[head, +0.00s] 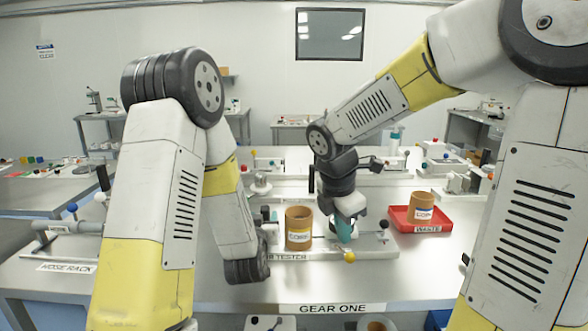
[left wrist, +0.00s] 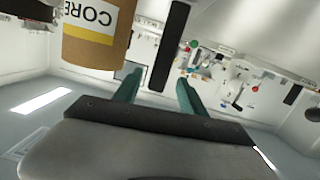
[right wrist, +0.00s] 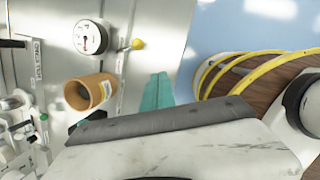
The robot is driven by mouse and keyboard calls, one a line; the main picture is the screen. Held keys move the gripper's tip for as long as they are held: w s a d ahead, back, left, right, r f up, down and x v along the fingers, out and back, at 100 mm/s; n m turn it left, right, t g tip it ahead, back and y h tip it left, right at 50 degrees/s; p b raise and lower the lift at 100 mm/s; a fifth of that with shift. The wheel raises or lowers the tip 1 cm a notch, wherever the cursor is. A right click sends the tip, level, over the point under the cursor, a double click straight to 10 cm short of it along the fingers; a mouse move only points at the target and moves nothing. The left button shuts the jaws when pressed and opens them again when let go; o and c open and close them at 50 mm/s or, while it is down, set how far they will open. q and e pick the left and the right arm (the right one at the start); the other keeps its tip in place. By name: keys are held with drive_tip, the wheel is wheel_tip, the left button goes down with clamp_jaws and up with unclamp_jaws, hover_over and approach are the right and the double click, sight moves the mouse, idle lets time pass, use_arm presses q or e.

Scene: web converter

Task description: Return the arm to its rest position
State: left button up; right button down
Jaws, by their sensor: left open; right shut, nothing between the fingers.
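My left arm reaches down at the left of the bench in the head view, its gripper mostly hidden behind the wrist. In the left wrist view the left gripper (left wrist: 158,80) is open, with two teal fingers apart and nothing held. A brown cardboard core (head: 298,236) with a CORE label stands on the tester, just right of the left gripper; it also shows in the left wrist view (left wrist: 98,48). My right gripper (head: 344,230) points down over the tester, right of that core. In the right wrist view its teal fingers (right wrist: 157,90) are shut together and empty.
A red waste tray (head: 400,222) with another core (head: 421,202) stands right of the tester. A yellow knob (head: 349,257) is at the tester's front. A hose rack (head: 60,245) is at the left.

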use_arm(q)
drive_tip(key=s+a+r+g+h, duration=0.1)
drive_tip(key=s+r+g+h, duration=0.1)
drive_tip(key=s+r+g, duration=0.5)
drive_tip(key=s+a+r+g, duration=0.1)
drive_tip(key=s+a+r, duration=0.1)
drive_tip(key=s, duration=0.9)
drive_tip(key=s+a+r+m+g, duration=0.1)
drive_tip(key=s+r, duration=0.3)
drive_tip(key=s, duration=0.7)
drive_tip(key=shift+s+a+r+g, duration=0.2)
drive_tip(key=shift+a+g, duration=0.3)
drive_tip(key=shift+a, duration=0.2)
use_arm(e)
drive_tip(key=s+d+r+m+t+y, duration=0.1)
drive_tip(key=s+r+m+y, duration=0.1)
drive_tip(key=s+m, duration=0.4)
drive_tip(key=s+d+r+m+t+y, duration=0.2)
drive_tip(key=s+r+m, duration=0.3)
drive_tip(key=m, duration=1.1)
drive_tip(key=shift+s+t, duration=0.3)
drive_tip(key=shift+s, duration=0.95)
